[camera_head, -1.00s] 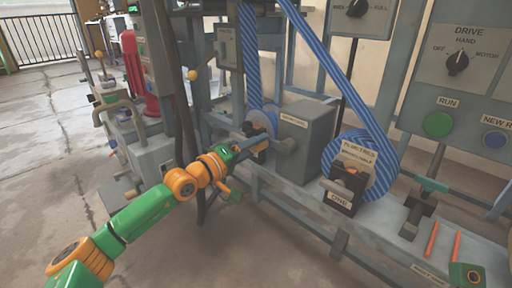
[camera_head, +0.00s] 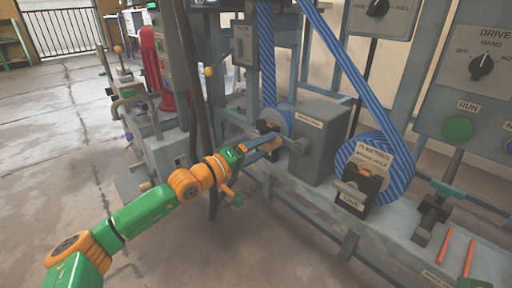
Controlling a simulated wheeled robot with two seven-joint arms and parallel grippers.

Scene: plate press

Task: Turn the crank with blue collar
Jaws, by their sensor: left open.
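A grey crank arm (camera_head: 297,145) with a rounded end shows at the front of a grey box on the machine, beside a blue-striped roll (camera_head: 284,118). I cannot make out a blue collar on it clearly. My left gripper (camera_head: 268,147) is open, with its fingers pointing right toward the crank and roll. In the picture its tips overlap the area just left of the crank arm; I cannot tell whether they touch it. My right gripper is not in view.
The grey gearbox (camera_head: 318,152) stands behind the crank. A blue-striped belt (camera_head: 340,62) runs down to a second roll with a labelled block (camera_head: 354,193). A control panel with a green button (camera_head: 457,128) is at right.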

